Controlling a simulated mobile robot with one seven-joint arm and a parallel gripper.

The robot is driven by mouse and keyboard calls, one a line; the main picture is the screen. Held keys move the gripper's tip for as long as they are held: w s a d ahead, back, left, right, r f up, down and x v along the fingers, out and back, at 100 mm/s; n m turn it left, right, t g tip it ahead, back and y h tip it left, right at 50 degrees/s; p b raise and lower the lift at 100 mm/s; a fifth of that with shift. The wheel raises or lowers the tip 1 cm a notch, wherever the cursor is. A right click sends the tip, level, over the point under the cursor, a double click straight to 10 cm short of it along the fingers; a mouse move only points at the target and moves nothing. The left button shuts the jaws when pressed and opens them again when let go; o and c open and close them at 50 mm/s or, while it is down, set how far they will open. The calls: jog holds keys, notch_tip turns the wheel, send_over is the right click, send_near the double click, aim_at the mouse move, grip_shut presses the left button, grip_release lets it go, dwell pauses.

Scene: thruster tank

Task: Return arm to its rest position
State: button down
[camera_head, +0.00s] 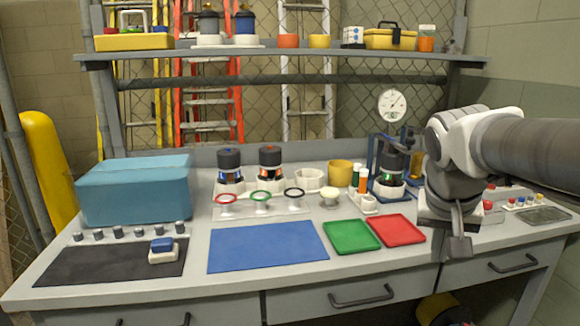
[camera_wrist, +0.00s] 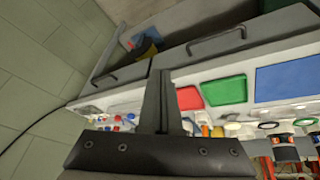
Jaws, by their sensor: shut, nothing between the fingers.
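My gripper (camera_head: 459,248) hangs fingers down at the right of the head view, in front of the bench's right part. My arm reaches in from the right edge. In the wrist view my gripper's fingers (camera_wrist: 160,100) are together with nothing between them. The red tray (camera_head: 397,230) lies just left of my gripper and is apart from it. The green tray (camera_head: 351,236) lies beside the red one. My arm hides part of the bench's right side.
The workbench (camera_head: 120,290) holds a blue mat (camera_head: 267,246), a teal box (camera_head: 135,190), a black mat (camera_head: 110,264) and several thruster-like units (camera_head: 230,170). A gauge stand (camera_head: 392,105) stands close to my arm. A shelf (camera_head: 280,54) runs above. Floor at the bench's right is partly visible.

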jog(key=s+a+f+n+t+y, duration=0.25)
jog(key=s+a+f+n, duration=0.3)
jog(key=s+a, duration=0.6)
notch_tip(320, 180, up, 24)
jog(key=s+d+p, duration=0.1)
jog(key=p, duration=2.3)
jog(key=shift+s+d+m+g, duration=0.15)
jog(key=shift+s+m+g, duration=0.2)
jog(key=shift+s+g, duration=0.1)
